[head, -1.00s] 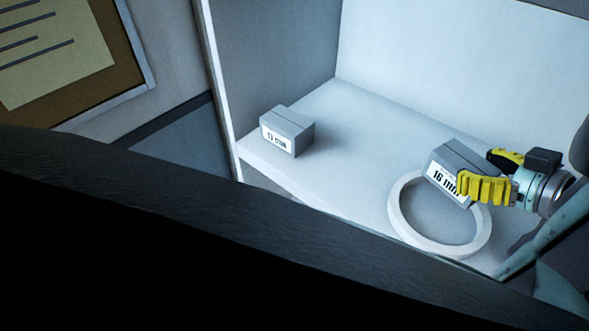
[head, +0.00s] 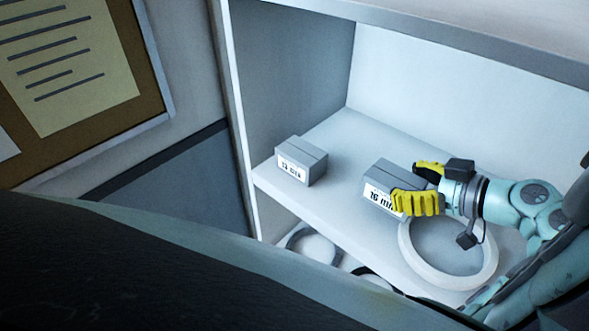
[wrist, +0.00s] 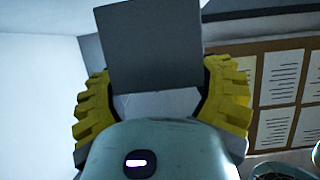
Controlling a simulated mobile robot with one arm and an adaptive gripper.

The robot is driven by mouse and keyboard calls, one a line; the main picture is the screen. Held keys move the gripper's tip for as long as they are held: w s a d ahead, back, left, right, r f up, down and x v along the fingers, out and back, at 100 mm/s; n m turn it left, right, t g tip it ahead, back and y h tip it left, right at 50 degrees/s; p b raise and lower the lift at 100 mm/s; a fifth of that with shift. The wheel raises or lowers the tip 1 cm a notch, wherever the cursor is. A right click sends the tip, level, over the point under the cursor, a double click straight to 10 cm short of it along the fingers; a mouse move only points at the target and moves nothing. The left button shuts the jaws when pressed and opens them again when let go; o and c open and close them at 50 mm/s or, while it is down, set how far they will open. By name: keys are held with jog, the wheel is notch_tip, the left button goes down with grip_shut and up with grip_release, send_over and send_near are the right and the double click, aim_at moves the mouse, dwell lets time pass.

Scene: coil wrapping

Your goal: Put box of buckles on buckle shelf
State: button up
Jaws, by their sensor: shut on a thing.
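A grey box labelled 16 mm (head: 383,180) is held between the yellow fingers of my gripper (head: 418,188) in the head view. In the wrist view the plain grey face of the box (wrist: 152,48) sits between the two yellow fingers (wrist: 163,95). The box is over or on the white shelf (head: 335,195); I cannot tell whether its underside touches. A second grey box (head: 302,162), its label hard to read, stands on the shelf to the left, apart from the held box.
A white ring (head: 450,275) lies on the shelf just below and right of the held box. More rings (head: 312,246) show on a lower level. The side wall (head: 290,80) bounds the shelf at left. Bare shelf lies between the two boxes.

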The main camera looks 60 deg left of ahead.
aim_at(424, 190)
jog(key=a, duration=0.7)
jog(key=shift+s+f+p, duration=0.25)
jog(key=shift+s+p, duration=0.1)
jog(key=shift+s, duration=0.05)
jog(key=shift+w+d+f+p, duration=0.1)
jog(key=shift+f+p, duration=1.25)
jog(key=shift+f, duration=0.45)
jog(key=o, duration=1.3)
jog(key=shift+d, duration=0.15)
jog(key=shift+w+d+r+b, duration=0.1)
jog(key=shift+w+d+b, duration=0.1)
jog(key=shift+d+b, duration=0.55)
jog(key=b+v, duration=0.2)
jog(key=v, duration=0.7)
jog(key=shift+a, duration=0.1)
jog(key=shift+w+d+r, duration=0.1)
jog(key=shift+d+r, duration=0.35)
jog(key=shift+d, duration=0.1)
